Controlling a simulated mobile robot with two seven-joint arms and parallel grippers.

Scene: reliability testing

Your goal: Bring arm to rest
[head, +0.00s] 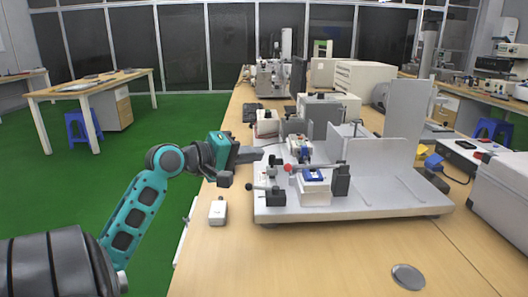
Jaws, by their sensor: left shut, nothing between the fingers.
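My left arm comes in from the left, and my left gripper (247,154) is above the left edge of the wooden table (320,262). Its fingers point right, towards the grey test fixture (400,201). The gripper is shut and holds nothing. It looks close to the fixture's left side, but I cannot tell whether it touches anything there. My right gripper does not show.
The fixture carries a red-knobbed lever (292,168), a blue-and-white block (313,181) and upright plates. A small white box (217,212) lies below my gripper. Green floor (70,200) is open at left.

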